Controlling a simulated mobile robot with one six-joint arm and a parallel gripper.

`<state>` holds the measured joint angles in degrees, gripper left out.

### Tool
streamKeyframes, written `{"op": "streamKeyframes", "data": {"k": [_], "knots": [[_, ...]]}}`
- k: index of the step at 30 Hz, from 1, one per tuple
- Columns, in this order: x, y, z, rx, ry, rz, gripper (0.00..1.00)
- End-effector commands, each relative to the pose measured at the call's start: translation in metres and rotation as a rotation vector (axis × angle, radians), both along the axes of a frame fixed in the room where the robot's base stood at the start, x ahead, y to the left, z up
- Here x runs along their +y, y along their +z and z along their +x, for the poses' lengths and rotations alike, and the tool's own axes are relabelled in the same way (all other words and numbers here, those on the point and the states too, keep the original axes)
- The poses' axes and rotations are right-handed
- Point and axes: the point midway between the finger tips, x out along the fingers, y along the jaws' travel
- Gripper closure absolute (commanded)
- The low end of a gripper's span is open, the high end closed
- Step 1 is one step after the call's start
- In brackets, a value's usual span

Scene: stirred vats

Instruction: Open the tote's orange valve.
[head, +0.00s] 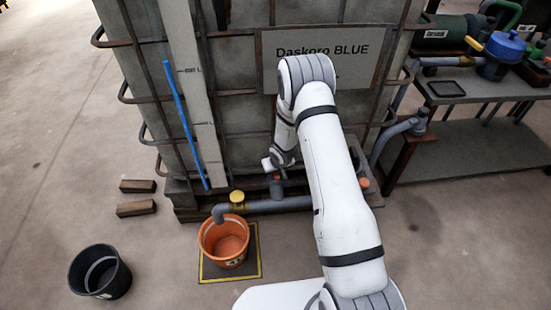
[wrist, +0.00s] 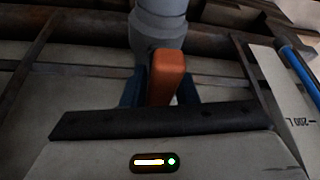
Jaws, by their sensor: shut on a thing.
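The tote (head: 236,110) is a large caged tank with a "Daskoro BLUE" label, at the back centre of the head view. In the wrist view the valve's orange handle (wrist: 166,76) stands in front of a grey pipe fitting (wrist: 158,22). My gripper (wrist: 160,90) has its blue fingers on either side of the handle and is shut on it. In the head view my gripper (head: 277,172) is low at the tote's front, just above the grey outlet pipe (head: 280,205). The handle is mostly hidden there, so its angle is hard to tell.
An orange bucket (head: 211,241) stands on a yellow-edged mat (head: 255,268) under the pipe's spout. A yellow valve (head: 237,197) sits on the pipe. A black bucket (head: 103,284) and two bricks (head: 137,208) are at left. A bench (head: 470,150) with equipment is at right.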

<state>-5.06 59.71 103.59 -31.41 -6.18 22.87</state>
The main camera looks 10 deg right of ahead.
Motion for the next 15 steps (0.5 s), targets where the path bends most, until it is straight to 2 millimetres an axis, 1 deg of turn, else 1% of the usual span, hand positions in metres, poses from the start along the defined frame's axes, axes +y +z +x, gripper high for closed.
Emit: {"op": "streamKeyframes", "data": {"k": [1, 15], "knots": [[0.0043, 0.0145, 0.0039, -0.011, 0.03, 0.003, 0.96], [0.0038, 0.0087, 0.0032, -0.015, 0.221, 0.005, 0.89]]}}
